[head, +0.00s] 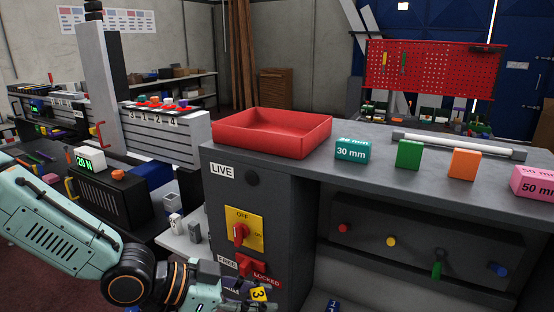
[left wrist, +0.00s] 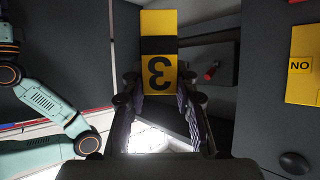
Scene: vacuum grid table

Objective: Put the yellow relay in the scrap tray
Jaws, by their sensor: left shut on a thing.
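The yellow relay (left wrist: 158,75), a block with a black band and a "3" on it, is between the fingers of my left gripper (left wrist: 157,98) in the left wrist view. The gripper is shut on it. In the head view my left gripper (head: 243,293) is low at the bottom, in front of the grey cabinet, and the relay's yellow face (head: 260,295) shows at its tip. The red tray (head: 285,145), which looks like the scrap tray, sits on the cabinet's top left, above and behind the gripper. Its floor looks empty. My right gripper is not in view.
The grey cabinet (head: 232,193) has a yellow switch plate (head: 257,222) and a red switch close to my left gripper. Teal (head: 352,150), green (head: 409,154), orange (head: 464,163) and pink (head: 535,182) blocks stand right of the tray. A white bar (head: 458,146) lies behind them.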

